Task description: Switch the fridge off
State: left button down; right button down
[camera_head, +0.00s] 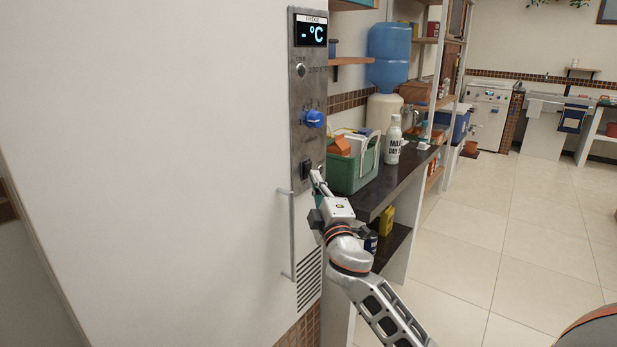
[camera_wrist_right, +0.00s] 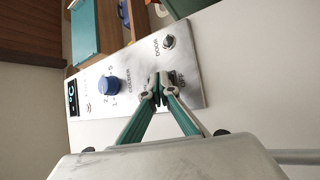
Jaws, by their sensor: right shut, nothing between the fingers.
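The fridge (camera_head: 180,150) is a large white body on the left with a vertical handle (camera_head: 291,235). Its grey metal control panel (camera_head: 299,85) has a display (camera_head: 311,31) showing "- °C", a blue knob (camera_head: 314,119) and a dark rocker switch (camera_head: 306,169) near the bottom. My right gripper (camera_head: 317,182) is shut and empty, with its tips at the switch. In the right wrist view its tips (camera_wrist_right: 161,88) meet over the switch area beside the OFF label and hide most of the switch. I cannot tell whether they touch it. My left gripper is not in view.
Right of the fridge, a dark counter (camera_head: 405,176) holds a green crate (camera_head: 346,176) and a white milk bottle (camera_head: 394,140), close to my right arm. A water dispenser (camera_head: 389,55) stands behind. The tiled floor (camera_head: 480,230) on the right is clear.

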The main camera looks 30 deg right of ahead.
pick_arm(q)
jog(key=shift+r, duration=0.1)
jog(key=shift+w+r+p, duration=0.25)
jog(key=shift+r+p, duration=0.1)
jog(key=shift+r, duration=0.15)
pick_arm(e)
jog(key=shift+s+d+r, duration=0.1)
jog(key=shift+s+d, duration=0.2)
jog(key=shift+s, duration=0.4)
